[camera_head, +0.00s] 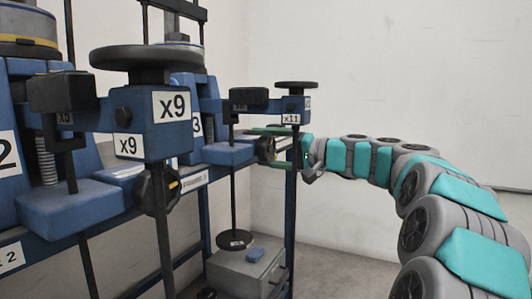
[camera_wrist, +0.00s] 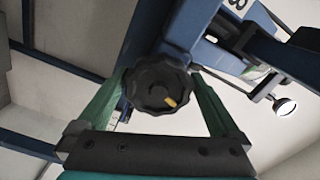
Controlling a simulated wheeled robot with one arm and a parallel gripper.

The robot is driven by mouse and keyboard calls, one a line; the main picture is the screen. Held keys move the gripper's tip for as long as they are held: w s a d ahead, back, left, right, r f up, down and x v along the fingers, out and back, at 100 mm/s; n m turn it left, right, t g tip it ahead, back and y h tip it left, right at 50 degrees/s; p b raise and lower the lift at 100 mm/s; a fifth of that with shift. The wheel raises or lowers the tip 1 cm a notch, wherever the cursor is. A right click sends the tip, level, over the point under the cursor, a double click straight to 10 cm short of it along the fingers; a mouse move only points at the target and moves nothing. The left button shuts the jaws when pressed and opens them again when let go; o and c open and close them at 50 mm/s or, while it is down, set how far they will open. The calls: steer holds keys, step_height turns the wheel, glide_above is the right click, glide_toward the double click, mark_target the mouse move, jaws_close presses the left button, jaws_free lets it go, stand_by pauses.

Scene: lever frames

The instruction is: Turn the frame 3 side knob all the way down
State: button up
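The frame 3 side knob (camera_head: 265,148) is a round dark knob on the right side of the blue frame marked 3 (camera_head: 228,153). In the wrist view the knob (camera_wrist: 152,84) is black and ridged, with a yellow mark toward its lower right. My gripper (camera_head: 268,148) has its green fingers above and below the knob in the head view. In the wrist view my gripper (camera_wrist: 158,80) has one finger on each side of the knob, tips close to its rim. The fingers look open around it; contact is not clear.
A nearer frame with x9 labels (camera_head: 171,106), a black top wheel (camera_head: 147,57) and another side knob (camera_head: 158,190) stands left. An x11 arm with a small wheel (camera_head: 296,85) is above my gripper. A grey box (camera_head: 240,272) is below. Open floor lies right.

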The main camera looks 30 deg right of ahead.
steer(key=shift+v, duration=3.2)
steer(key=shift+w, duration=0.1)
